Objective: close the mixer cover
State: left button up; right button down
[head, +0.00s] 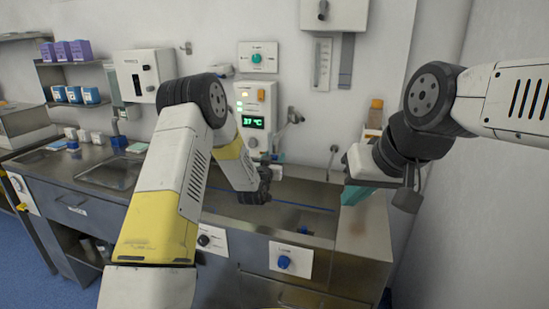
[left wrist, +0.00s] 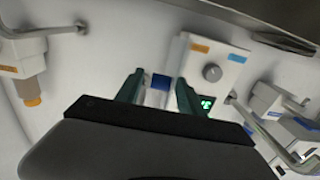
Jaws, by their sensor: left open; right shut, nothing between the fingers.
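I cannot pick out the mixer cover with certainty in either view. The wall control unit (head: 253,108) has a lit green display reading 37 °C and a knob; it also shows in the left wrist view (left wrist: 213,65). My left gripper (head: 276,158) is up near the wall, just below and right of this unit, mostly hidden behind its wrist. In the left wrist view its teal fingers (left wrist: 160,88) are apart, with a small blue-capped part (left wrist: 160,81) seen between them; contact is not clear. My right gripper (head: 355,194) is shut and empty, pointing down over the counter's right end.
A steel counter with a sunken basin (head: 308,218) runs below. A sink (head: 108,172) lies at left. Metal pipe fittings (head: 294,116) stick out of the wall right of the control unit. Shelves with boxes are at far left.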

pick_arm(q)
jog(key=shift+w+d, duration=0.1)
jog(key=shift+w, duration=0.2)
grip_shut()
jog(key=shift+s+d, duration=0.1)
dwell(1.2)
